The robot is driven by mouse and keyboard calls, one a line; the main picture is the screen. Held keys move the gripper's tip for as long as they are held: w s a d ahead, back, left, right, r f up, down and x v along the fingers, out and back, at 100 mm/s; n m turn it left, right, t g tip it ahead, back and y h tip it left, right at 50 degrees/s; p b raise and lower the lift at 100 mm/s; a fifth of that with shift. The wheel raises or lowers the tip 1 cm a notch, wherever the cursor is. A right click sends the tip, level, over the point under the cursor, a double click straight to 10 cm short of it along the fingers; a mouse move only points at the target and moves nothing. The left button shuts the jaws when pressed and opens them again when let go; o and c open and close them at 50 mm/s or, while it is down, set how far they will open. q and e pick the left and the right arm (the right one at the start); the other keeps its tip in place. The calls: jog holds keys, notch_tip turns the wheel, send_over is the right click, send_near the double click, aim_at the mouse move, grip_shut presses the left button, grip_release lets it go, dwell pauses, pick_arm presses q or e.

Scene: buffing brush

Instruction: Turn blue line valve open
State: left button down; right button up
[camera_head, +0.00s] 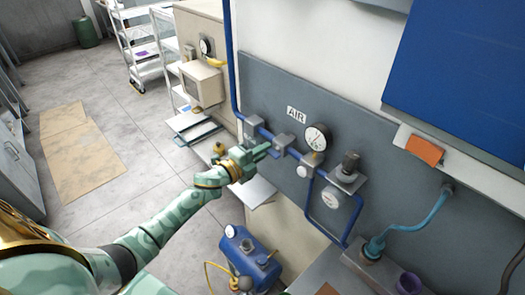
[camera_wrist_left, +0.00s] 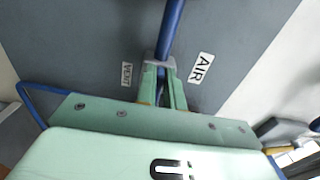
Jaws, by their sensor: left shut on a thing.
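The blue line (camera_head: 233,75) comes down the grey wall panel and runs right through grey fittings and gauges; it also shows in the wrist view (camera_wrist_left: 171,28). My left gripper (camera_head: 262,150) reaches the line below and left of the AIR label. In the wrist view its two green fingers (camera_wrist_left: 162,88) are close together at a grey valve body (camera_wrist_left: 159,63), shut on a narrow dark blue part between them, which looks like the valve handle. The fingers hide most of this handle, so its angle is hard to tell. My right gripper is not in view.
The AIR label (camera_head: 296,115) and a round gauge (camera_head: 317,137) are on the panel right of the gripper. The VENT label (camera_wrist_left: 127,75) is beside the fingers. A blue tank (camera_head: 248,255) stands below. Open floor lies to the left.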

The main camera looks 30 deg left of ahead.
pick_arm(q)
jog(key=shift+f, duration=0.1)
jog(key=c, duration=1.5)
grip_release()
jog(key=shift+s, duration=0.1)
jog(key=b+v, duration=0.3)
jog(key=v, duration=1.3)
jog(key=shift+a, duration=0.1)
